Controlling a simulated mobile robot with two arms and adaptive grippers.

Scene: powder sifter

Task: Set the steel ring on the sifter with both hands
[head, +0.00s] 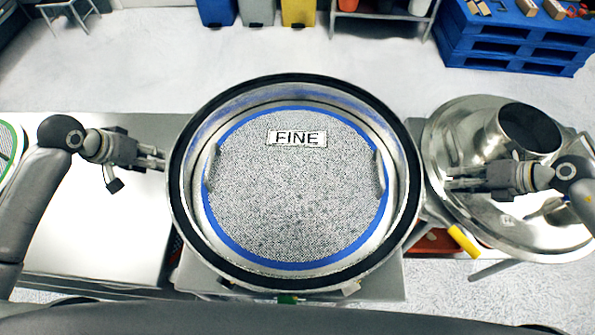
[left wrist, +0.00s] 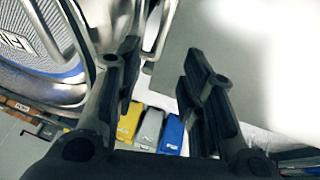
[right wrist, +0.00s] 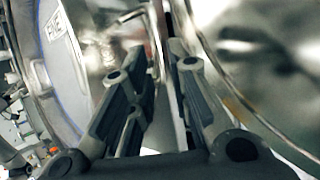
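The sifter (head: 190,268) stands in the middle of the head view. A steel ring (head: 290,93) with a black top rim encircles its mesh screen (head: 290,200), which is labelled FINE and edged in blue. The ring looks level on the sifter; I cannot tell its seam with the body below. Two handles stand inside, left and right. My left gripper (head: 158,159) is open and empty just left of the rim; its fingers are apart in the left wrist view (left wrist: 158,68). My right gripper (head: 452,178) is open, right of the rim; its fingers are apart in the right wrist view (right wrist: 163,65).
A steel lid (head: 465,215) with a wide spout (head: 530,130) lies at right, below my right gripper. A pale tabletop (head: 95,235) at left is clear. A yellow handle (head: 464,243) shows beside the lid. Bins (head: 298,12) and blue pallets (head: 500,45) stand at the back.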

